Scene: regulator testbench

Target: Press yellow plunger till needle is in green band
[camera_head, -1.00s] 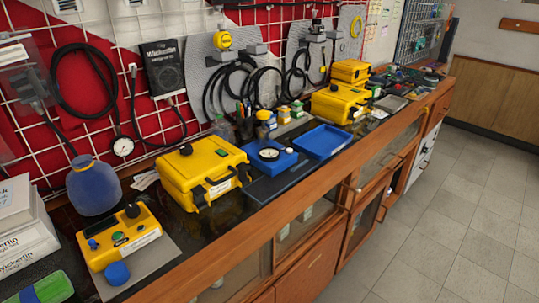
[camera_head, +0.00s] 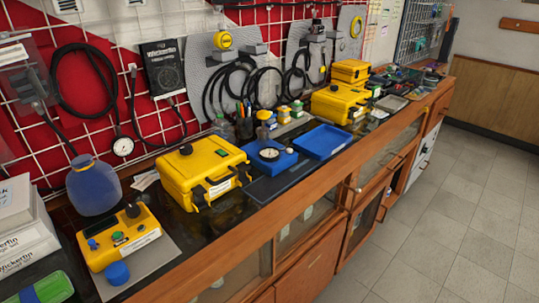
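A blue block (camera_head: 284,163) with a round white-faced gauge (camera_head: 269,154) stands on the bench in the middle of the view. A small yellow knob-topped part (camera_head: 264,116), which looks like the plunger, rises just behind the gauge. The needle and any green band on the dial are too small to make out. Neither of my grippers is in view.
A blue tray (camera_head: 323,142) lies right of the gauge. A yellow case (camera_head: 204,174) stands to its left, with a yellow box with knobs (camera_head: 118,238) further left. More yellow cases (camera_head: 340,104) stand further along. Open floor (camera_head: 450,225) lies to the right.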

